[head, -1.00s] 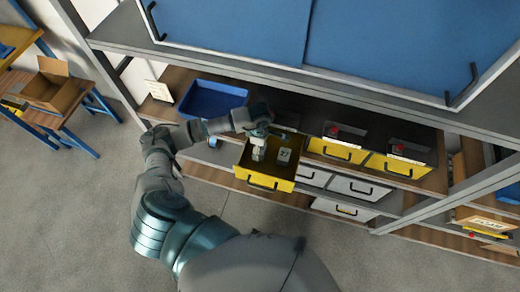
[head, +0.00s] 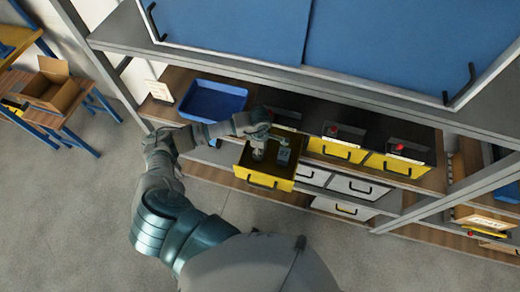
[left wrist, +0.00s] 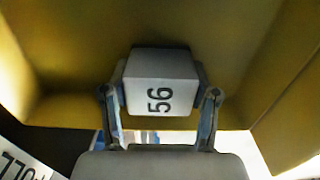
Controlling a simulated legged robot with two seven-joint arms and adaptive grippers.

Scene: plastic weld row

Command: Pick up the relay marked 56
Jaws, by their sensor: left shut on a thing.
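The relay marked 56 (left wrist: 160,82) is a pale block with a dark number on its face. In the left wrist view it sits between the two fingers of my left gripper (left wrist: 160,97), which is shut on it. In the head view my left gripper (head: 263,143) reaches down into the open yellow drawer (head: 265,183), partly hiding the relay. Whether the relay touches the drawer floor I cannot tell. My right gripper is not in view.
A blue tray (head: 213,101) lies on the shelf left of the drawer. Two shut yellow drawers (head: 337,150) are to the right, with grey drawers (head: 359,187) below. A shelf edge (head: 300,78) and blue panels run above my left arm.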

